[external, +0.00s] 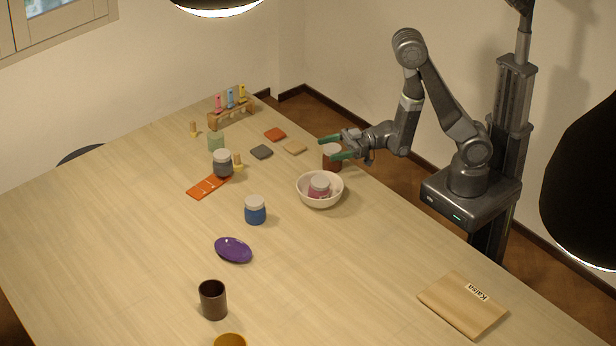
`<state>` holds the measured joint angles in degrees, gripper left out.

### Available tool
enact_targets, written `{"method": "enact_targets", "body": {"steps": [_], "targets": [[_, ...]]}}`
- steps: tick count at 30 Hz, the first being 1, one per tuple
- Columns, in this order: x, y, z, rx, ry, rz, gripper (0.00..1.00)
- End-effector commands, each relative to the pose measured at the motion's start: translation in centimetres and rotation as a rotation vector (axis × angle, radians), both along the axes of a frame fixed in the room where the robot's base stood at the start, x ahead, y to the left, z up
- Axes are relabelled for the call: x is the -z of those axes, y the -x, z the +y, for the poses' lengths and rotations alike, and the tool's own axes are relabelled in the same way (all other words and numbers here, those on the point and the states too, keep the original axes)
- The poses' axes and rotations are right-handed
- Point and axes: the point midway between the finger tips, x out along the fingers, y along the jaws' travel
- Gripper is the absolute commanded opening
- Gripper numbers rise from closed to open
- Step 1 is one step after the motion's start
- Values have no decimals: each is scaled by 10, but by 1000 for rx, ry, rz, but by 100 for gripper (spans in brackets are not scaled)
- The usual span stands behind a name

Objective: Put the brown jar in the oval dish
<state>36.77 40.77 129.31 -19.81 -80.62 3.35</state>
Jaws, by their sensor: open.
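The brown jar (332,163) stands upright near the right edge of the table, with a pale lid partly hidden by my gripper. My gripper (328,148) is open at the jar's top, its green fingers pointing left. I cannot tell whether the fingers are around the jar or only above or beside it, or whether they touch it. The oval dish (233,250) is purple, shallow and empty, and lies on the middle of the table.
A white bowl (301,197) holding a pink jar (320,189) stands close to the brown jar, toward the dish. A blue jar (255,212) stands between bowl and dish. The left side is clear.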

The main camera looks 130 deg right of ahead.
Motion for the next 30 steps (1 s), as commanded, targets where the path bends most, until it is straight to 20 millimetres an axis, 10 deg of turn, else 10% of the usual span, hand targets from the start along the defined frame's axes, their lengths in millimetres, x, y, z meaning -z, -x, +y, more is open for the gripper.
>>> {"method": "enact_targets", "body": {"steps": [3, 15, 30], "targets": [[0, 0, 0, 0, 0, 0, 72], [0, 0, 0, 1, 1, -2, 0], [-16, 0, 0, 0, 2, -4, 0]]}}
